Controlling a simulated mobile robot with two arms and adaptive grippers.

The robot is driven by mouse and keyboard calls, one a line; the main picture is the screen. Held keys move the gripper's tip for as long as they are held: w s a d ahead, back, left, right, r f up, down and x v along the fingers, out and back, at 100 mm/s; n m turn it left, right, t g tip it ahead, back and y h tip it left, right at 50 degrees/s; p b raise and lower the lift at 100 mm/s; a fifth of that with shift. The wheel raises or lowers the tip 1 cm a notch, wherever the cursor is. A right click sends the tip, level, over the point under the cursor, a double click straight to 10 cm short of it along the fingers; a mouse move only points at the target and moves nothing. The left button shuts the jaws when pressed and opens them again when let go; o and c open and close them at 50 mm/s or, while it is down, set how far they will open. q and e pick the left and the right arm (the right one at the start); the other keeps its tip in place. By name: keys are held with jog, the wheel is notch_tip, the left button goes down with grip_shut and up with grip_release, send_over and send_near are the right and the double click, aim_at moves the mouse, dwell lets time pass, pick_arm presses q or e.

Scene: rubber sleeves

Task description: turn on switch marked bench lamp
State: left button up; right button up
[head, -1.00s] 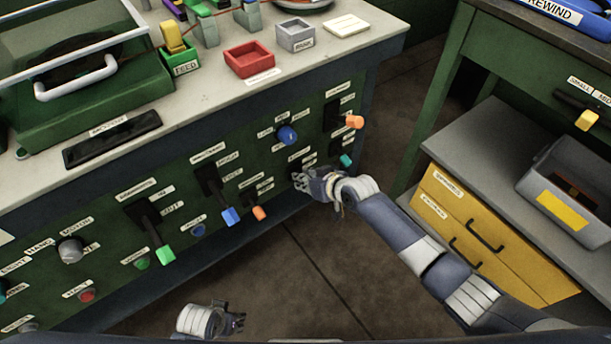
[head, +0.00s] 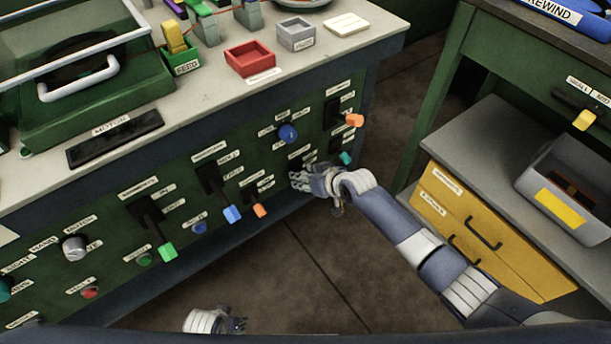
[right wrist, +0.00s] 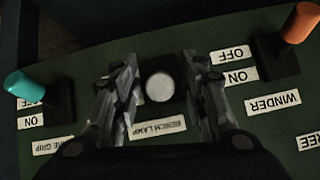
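In the right wrist view, which is upside down, a pale round switch knob (right wrist: 159,87) points at the camera from a dark plate above the label "BENCH LAMP" (right wrist: 158,130). I cannot tell whether it is on or off. My right gripper (right wrist: 158,68) is open, one finger on each side of the knob, with gaps visible between. In the head view my right gripper (head: 308,181) is at the green panel and hides the knob. My left gripper (head: 238,324) is low in the head view, away from the panel; its fingers are too small to read.
Beside the lamp switch are a teal-tipped switch (right wrist: 28,86) and an orange-tipped switch (right wrist: 301,22) labelled "WINDER". Further switches, buttons and knobs fill the green panel (head: 180,185) to the left. Yellow drawers (head: 480,225) stand at the right. The floor between is clear.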

pick_arm(q)
jog(key=shift+w+d, duration=0.1)
pick_arm(e)
jog(key=v, duration=1.2)
dwell(0.9)
jog(key=s+d+f+m+g+h, duration=0.2)
jog(key=s+d+f, duration=0.3)
jog(key=s+f, duration=0.5)
jog(key=s+d+f+m+g+h, duration=0.1)
jog(key=s+d+f+h, duration=0.2)
jog(key=s+d+f, duration=0.55)
pick_arm(q)
jog(key=s+a+g+p, duration=0.1)
jog(key=s+a+p, duration=0.2)
jog(key=s+p, duration=1.3)
jog(key=shift+s+f, duration=0.3)
jog(key=shift+s, duration=0.4)
pick_arm(e)
jog(key=s+d+f+g, duration=0.1)
jog(key=s+f, duration=0.2)
jog(key=s, duration=0.6)
jog(key=s+d+f+g, duration=0.1)
jog(key=s+f, duration=0.2)
jog(key=s, duration=0.6)
jog(key=s+d+f+g+h, duration=0.1)
jog(key=s+d+f, duration=0.1)
jog(key=s, duration=0.7)
jog(key=shift+s+f+g, duration=0.25)
jog(key=shift+f+g, duration=0.05)
jog(key=shift+f, duration=0.15)
